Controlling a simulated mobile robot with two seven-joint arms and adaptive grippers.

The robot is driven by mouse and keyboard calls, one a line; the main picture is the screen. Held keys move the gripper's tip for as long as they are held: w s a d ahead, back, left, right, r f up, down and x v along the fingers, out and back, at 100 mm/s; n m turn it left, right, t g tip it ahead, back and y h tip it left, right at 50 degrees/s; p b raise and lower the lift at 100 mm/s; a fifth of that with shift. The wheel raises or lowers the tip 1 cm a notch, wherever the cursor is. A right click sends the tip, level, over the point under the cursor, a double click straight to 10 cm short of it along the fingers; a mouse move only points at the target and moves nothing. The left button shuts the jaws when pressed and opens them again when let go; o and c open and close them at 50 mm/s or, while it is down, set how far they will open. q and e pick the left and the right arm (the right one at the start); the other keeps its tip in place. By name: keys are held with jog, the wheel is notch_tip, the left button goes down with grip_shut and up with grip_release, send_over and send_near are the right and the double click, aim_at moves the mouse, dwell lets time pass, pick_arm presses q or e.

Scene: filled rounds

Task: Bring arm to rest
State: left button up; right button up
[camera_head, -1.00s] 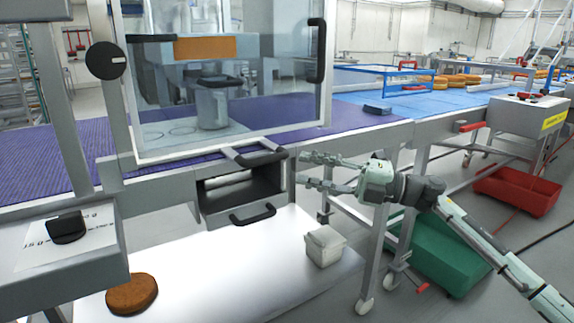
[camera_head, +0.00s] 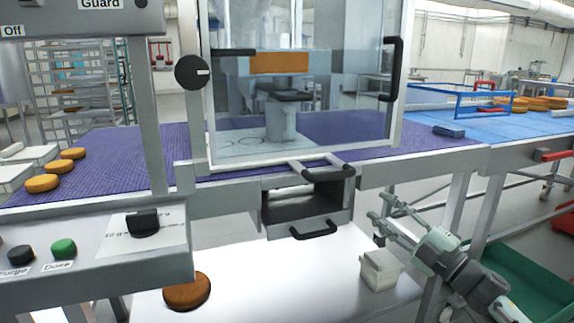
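My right gripper (camera_head: 379,215) shows at the lower right. Its two fingers are spread apart, pointing up and left, with nothing between them. It is in front of the machine frame, right of the open drawer-like bin (camera_head: 308,205) and above the small white box (camera_head: 380,269). The gripper looks apart from both. My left gripper is not in the picture.
A brown round (camera_head: 187,291) lies on the white lower shelf (camera_head: 270,285). A clear guard (camera_head: 300,90) stands over the purple belt (camera_head: 110,150), which carries several rounds at left. A control panel (camera_head: 90,250) juts out at lower left. A green bin (camera_head: 535,285) is at lower right.

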jog(key=s+d+f+m+g+h, duration=0.2)
jog(key=s+f+m+h, duration=0.25)
jog(key=f, duration=0.55)
jog(key=s+d+f+m+g+h, duration=0.1)
jog(key=s+d+f+m+h, duration=0.25)
jog(key=f+m, duration=0.4)
jog(key=s+d+f+m+g+h, duration=0.15)
jog(key=s+f+m+h, duration=0.3)
jog(key=f, duration=0.75)
jog(key=s+a+f+m+g, duration=0.1)
jog(key=s+f+g, duration=0.3)
jog(key=s+f, duration=0.3)
jog(key=s+a+f+m+g, duration=0.2)
jog(key=s+f+g, duration=0.3)
jog(key=s, duration=1)
jog(key=shift+s+a+f+h, duration=0.3)
jog(key=shift+s+f+h, duration=0.15)
jog(key=shift+f, duration=0.4)
